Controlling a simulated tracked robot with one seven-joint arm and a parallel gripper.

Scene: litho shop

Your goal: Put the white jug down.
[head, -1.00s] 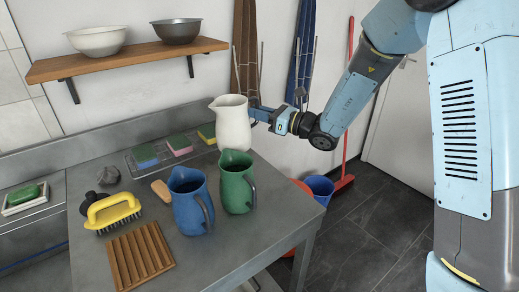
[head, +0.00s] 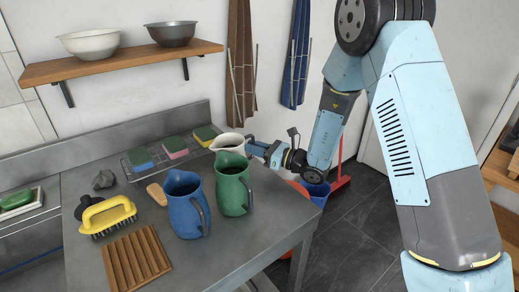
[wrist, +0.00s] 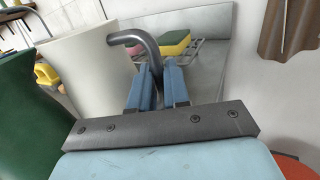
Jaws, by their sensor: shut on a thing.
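The white jug (head: 226,141) is upright behind the green jug (head: 233,190) in the head view, which hides its lower part. I cannot tell whether its base touches the counter. My gripper (head: 252,148) is at the jug's right side. In the wrist view the white jug (wrist: 88,72) is large at the left, and my gripper (wrist: 157,84) is shut on its dark curved handle (wrist: 135,40). The green jug (wrist: 22,125) shows at the left edge there.
A blue jug (head: 186,208) stands left of the green one. Sponges (head: 173,147) lie on a wire rack (head: 130,171) to the left. A yellow brush (head: 107,215) and a wooden slatted rack (head: 136,258) lie nearer. The steel counter (head: 235,240) is bare at front right.

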